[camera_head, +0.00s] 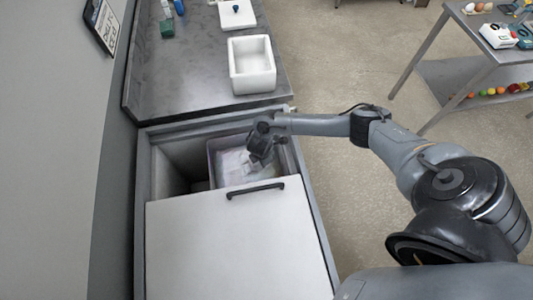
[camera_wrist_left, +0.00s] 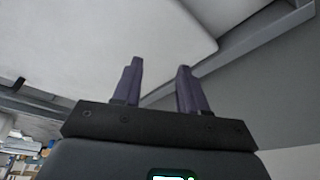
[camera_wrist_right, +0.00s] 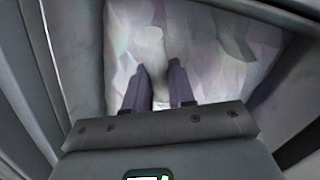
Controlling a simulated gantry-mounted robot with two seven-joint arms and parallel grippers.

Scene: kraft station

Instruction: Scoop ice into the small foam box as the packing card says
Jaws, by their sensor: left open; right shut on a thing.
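The white foam box (camera_head: 234,72) stands open on the steel counter; its inside looks empty. A bin of pale ice (camera_head: 232,165) sits in the open part of the chest below the counter. My right gripper (camera_head: 259,160) is down at this bin. In the right wrist view its fingers (camera_wrist_right: 158,88) are shut on a pale, scoop-like thing (camera_wrist_right: 151,48), hard to tell from the ice (camera_wrist_right: 205,45) around it. My left gripper (camera_wrist_left: 158,85) is open and empty in the left wrist view, and outside the head view. A framed card (camera_head: 103,24) hangs on the wall; its text is unreadable.
The chest's white cover (camera_head: 235,245) with a black handle (camera_head: 255,190) closes its near part. A shelf table (camera_head: 465,75) stands at right.

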